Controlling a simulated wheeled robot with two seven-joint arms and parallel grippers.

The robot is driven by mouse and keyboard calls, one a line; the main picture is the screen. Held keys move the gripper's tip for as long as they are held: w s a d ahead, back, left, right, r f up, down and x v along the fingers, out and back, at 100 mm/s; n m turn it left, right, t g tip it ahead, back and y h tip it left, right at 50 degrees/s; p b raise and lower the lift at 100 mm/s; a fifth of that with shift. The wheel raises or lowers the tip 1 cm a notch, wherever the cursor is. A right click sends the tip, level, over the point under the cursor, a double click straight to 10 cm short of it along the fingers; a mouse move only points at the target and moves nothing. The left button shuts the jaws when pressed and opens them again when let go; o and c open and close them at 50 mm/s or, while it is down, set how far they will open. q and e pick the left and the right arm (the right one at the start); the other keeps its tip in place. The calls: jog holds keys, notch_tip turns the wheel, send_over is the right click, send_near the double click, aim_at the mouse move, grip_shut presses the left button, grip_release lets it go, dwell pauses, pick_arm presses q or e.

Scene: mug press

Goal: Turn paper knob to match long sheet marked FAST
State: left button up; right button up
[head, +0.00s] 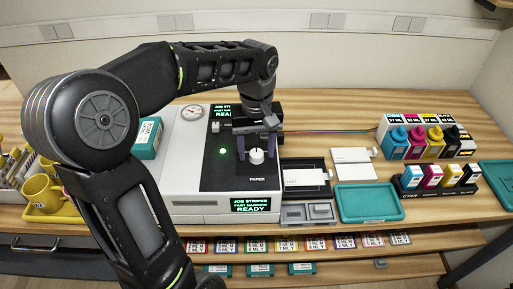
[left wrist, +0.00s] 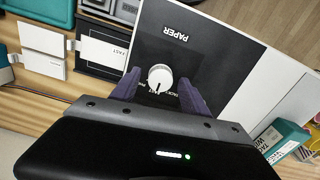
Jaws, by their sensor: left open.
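The white paper knob (head: 256,156) sits on the black panel of the press, above the word PAPER. My left gripper (head: 257,150) is over it, open, with a purple finger on either side; contact cannot be told. In the left wrist view the knob (left wrist: 160,78) shows between the fingers of the gripper (left wrist: 158,92). Its dark pointer line faces the gripper body, and small labels there are partly hidden. A white sheet (head: 304,177) lies in a black tray right of the press; it reads FAST in the left wrist view (left wrist: 104,52). My right gripper is not in view.
The lower press screen (head: 250,204) reads JOB STRIPES, FAST NARROW, READY. A teal tray (head: 370,203) and ink bottles (head: 432,141) stand to the right. A yellow mug (head: 44,192) is at the left.

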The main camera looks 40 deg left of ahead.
aim_at(257, 152)
pick_arm(q)
jog(key=shift+r, duration=0.1)
notch_tip(257, 152, up, 8)
jog(key=shift+f, duration=0.15)
jog(key=shift+f, duration=0.1)
dwell(0.7)
